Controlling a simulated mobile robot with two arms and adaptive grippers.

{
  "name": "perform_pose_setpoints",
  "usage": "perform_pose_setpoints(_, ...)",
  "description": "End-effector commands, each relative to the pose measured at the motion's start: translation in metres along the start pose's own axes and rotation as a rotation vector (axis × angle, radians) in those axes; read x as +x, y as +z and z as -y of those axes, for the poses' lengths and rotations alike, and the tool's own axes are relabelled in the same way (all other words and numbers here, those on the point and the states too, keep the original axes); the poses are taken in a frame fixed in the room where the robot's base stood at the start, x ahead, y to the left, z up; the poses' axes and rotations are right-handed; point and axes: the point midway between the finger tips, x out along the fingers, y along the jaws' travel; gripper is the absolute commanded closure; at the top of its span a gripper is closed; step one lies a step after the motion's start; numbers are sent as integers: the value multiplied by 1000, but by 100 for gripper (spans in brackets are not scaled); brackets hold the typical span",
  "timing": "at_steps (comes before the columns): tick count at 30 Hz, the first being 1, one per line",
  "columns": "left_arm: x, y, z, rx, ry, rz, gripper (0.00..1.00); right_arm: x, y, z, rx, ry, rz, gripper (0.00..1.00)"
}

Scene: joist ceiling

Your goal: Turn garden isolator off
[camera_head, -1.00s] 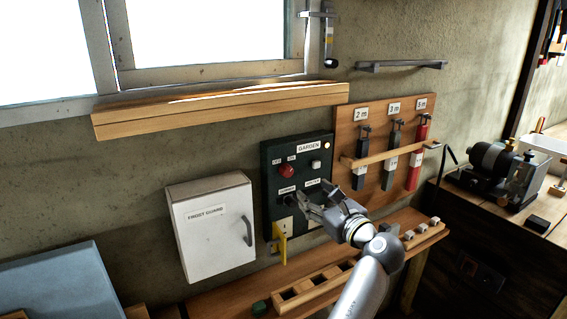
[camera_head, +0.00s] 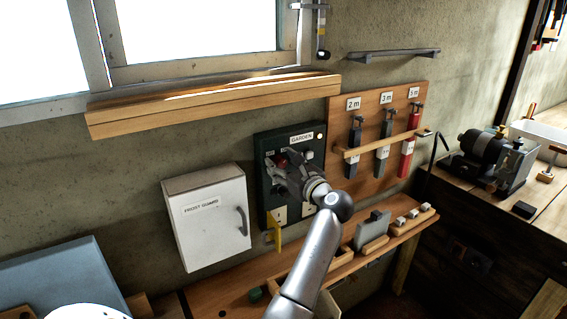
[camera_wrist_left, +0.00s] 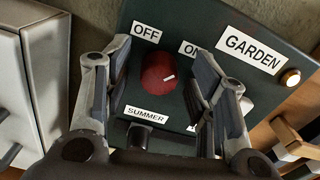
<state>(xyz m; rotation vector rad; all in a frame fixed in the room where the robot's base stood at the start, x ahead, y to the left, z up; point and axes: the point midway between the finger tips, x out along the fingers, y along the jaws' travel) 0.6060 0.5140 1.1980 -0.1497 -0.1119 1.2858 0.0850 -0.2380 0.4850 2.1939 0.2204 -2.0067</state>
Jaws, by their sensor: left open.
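The dark green GARDEN panel (camera_head: 264,143) hangs on the wall, and its label and lamp show in the left wrist view (camera_wrist_left: 225,75). Its red round knob (camera_wrist_left: 168,76) sits below the OFF and ON labels. The white mark on the knob points right and slightly up, toward the ON side. The lamp (camera_wrist_left: 291,77) glows warm. My left gripper (camera_head: 281,168) is in front of the panel and mostly covers the knob in the head view. It is open, with one finger on each side of the knob; I cannot tell whether either touches. My right gripper is not in view.
A white FROST GUARD box (camera_head: 207,220) is left of the panel. A yellow tag (camera_head: 274,236) hangs below the panel. A wooden tool board (camera_head: 340,110) is to the right, and a wooden shelf (camera_head: 218,283) runs below. The window sill (camera_head: 215,103) is above.

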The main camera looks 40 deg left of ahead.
Motion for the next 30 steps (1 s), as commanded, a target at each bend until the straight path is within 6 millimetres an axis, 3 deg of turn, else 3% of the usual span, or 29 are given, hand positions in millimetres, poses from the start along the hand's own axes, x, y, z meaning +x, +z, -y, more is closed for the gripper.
perform_pose_setpoints(5, 0, 0, 0, 0, 0, 0, 49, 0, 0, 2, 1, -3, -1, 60)
perform_pose_setpoints(15, 0, 0, 0, 0, 0, 0, 93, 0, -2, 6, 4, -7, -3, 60)
perform_pose_setpoints(30, 0, -1, 0, -140, -1, 1, 94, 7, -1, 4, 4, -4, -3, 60)
